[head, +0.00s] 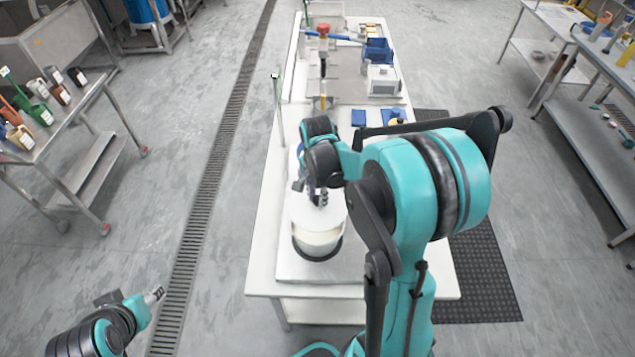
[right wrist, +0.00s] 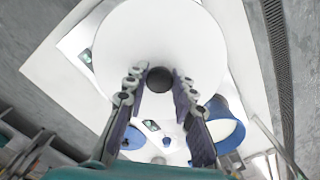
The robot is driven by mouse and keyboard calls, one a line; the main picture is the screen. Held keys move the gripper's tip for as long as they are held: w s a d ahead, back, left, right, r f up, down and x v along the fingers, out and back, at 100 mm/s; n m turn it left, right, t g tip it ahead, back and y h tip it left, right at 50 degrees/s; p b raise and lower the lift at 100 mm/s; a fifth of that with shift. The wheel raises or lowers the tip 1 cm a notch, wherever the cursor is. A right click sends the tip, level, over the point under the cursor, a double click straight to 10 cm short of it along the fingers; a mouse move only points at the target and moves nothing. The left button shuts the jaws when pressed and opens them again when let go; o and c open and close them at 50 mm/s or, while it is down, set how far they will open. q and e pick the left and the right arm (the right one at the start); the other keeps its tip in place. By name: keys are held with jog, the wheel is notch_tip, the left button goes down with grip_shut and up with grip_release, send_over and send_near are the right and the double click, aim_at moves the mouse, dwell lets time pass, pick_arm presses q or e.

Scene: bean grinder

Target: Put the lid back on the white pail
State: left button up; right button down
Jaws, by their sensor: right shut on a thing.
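The white pail (head: 317,246) stands near the front of the white table, with a dark ring around its base. The round white lid (head: 333,214) is over the pail and hides its top; I cannot tell whether they touch. My right gripper (head: 318,196) is above the lid, shut on its dark knob. In the right wrist view the lid (right wrist: 155,35) fills the top middle, and its knob (right wrist: 159,80) sits between the fingertips of the gripper (right wrist: 160,84). My left gripper (head: 155,293) is at the lower left over the floor, away from the table; its opening is unclear.
A blue-rimmed white container (right wrist: 226,132) shows at the right of the right wrist view. Farther back on the table (head: 264,245) are a white box (head: 383,80) and blue items (head: 378,50). A cart with bottles (head: 75,125) stands left, shelves right.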

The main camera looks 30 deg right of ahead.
aim_at(317, 210)
jog(key=shift+w+d+f, duration=0.1)
jog(key=shift+w, duration=0.1)
jog(key=shift+s+a+f+b, duration=0.2)
jog(key=shift+s+f+b, duration=0.15)
jog(key=shift+f+b, duration=0.2)
notch_tip(317, 210, down, 4)
jog(key=b, duration=0.2)
jog(key=shift+w+d+r+b, duration=0.1)
jog(key=shift+w+r+b, duration=0.05)
jog(key=shift+r+b, duration=0.15)
jog(key=shift+f+b, duration=0.5)
jog(key=shift+f, duration=0.3)
jog(key=shift+f+b, duration=0.15)
jog(key=shift+b, duration=0.4)
dwell(0.8)
dwell(0.3)
